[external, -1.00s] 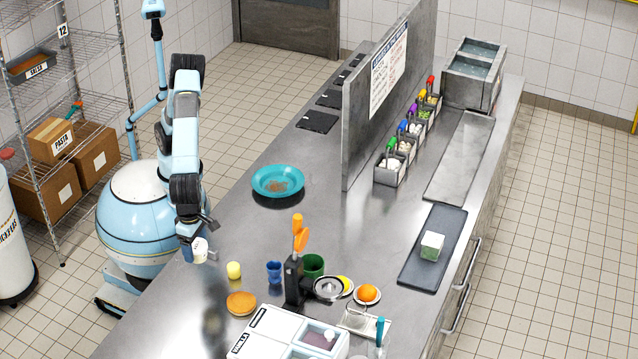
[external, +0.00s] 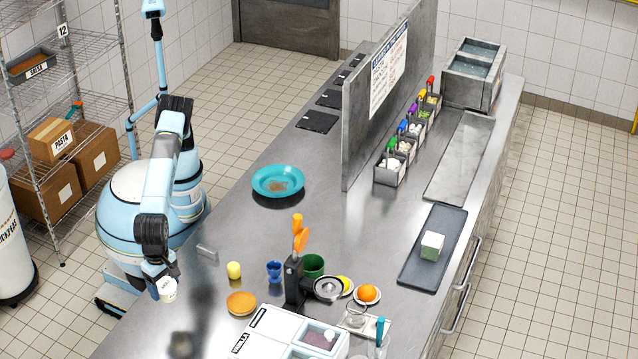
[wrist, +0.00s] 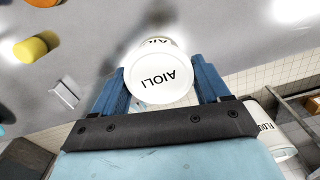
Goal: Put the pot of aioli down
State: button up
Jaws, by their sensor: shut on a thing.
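The pot of aioli (external: 168,291) is small and white with black lettering. My gripper (external: 163,281) is shut on it near the left edge of the steel counter in the external view. In the wrist view the pot (wrist: 160,80) sits between the two blue fingers of my gripper (wrist: 162,82), its labelled lid facing the camera. The pot appears to be above the counter, with a dark blurred patch on the steel to its lower right. The exact height cannot be told.
On the counter (external: 225,215) stand a yellow piece (external: 234,270), an orange-brown round item (external: 241,303), a blue cup (external: 274,271) and a small metal block (external: 207,254). A teal plate (external: 278,181) lies farther back. Bare steel lies between the plate and the block.

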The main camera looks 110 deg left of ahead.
jog(key=w+d+f, duration=0.1)
jog(key=f, duration=0.1)
jog(key=w+d+f, duration=0.1)
jog(key=f, duration=0.1)
jog(key=w+d+f, duration=0.1)
jog(key=d+f, duration=0.1)
jog(key=shift+w+d, duration=0.1)
jog(key=shift+w, duration=0.2)
jog(key=shift+w+d+f, duration=0.1)
jog(key=shift+f, duration=1.6)
jog(key=o, duration=1.1)
jog(key=shift+f, duration=0.1)
notch_tip(320, 180, up, 12)
jog(key=shift+r, duration=0.2)
